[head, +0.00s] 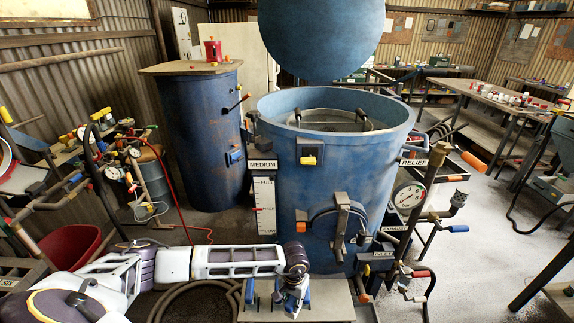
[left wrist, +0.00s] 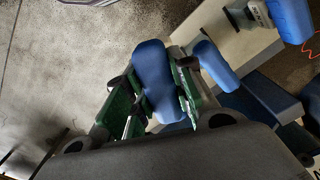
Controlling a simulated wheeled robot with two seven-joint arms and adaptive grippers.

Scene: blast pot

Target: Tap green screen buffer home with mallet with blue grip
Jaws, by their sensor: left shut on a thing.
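My left gripper (head: 295,292) is low in front of the big blue pot (head: 284,160), above a pale bench or step. In the left wrist view its green-padded fingers (left wrist: 152,105) are shut around a thick blue grip (left wrist: 153,72). The head of the tool is hidden, so I cannot tell for sure that it is the mallet. A second blue handle (left wrist: 216,66) lies just right of the held grip, apart from it. I cannot pick out the green screen buffer in either view. My right gripper is not in view.
The pot's round lid (head: 322,35) hangs above its open top. Valve handles and a gauge (head: 408,196) stick out on the pot's right. A blue drum (head: 197,135) stands behind left. A red bucket (head: 70,245) is at the left. Open floor shows at the right.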

